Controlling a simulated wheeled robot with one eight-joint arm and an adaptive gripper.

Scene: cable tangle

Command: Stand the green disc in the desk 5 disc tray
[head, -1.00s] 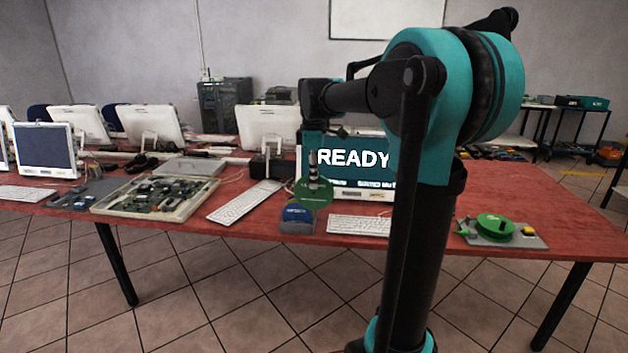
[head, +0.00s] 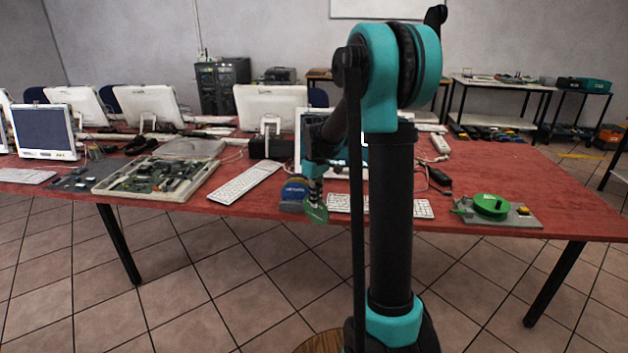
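The green disc (head: 316,212) hangs on edge below my gripper (head: 314,194), in front of the table's front edge. My gripper looks shut on its upper part; the fingers are small and partly blurred. A blue and grey holder (head: 293,196) stands on the table edge just left of the disc, with a blue round face showing. It may be the disc tray; I cannot read its label. The disc is right of it and slightly lower in the picture, and I cannot tell whether they touch.
A white keyboard (head: 410,208) lies right of the disc, partly behind my arm. Another keyboard (head: 244,183) lies to the left. A monitor (head: 300,125) stands behind my gripper, mostly covered. A green reel (head: 491,206) sits on a grey plate at the right.

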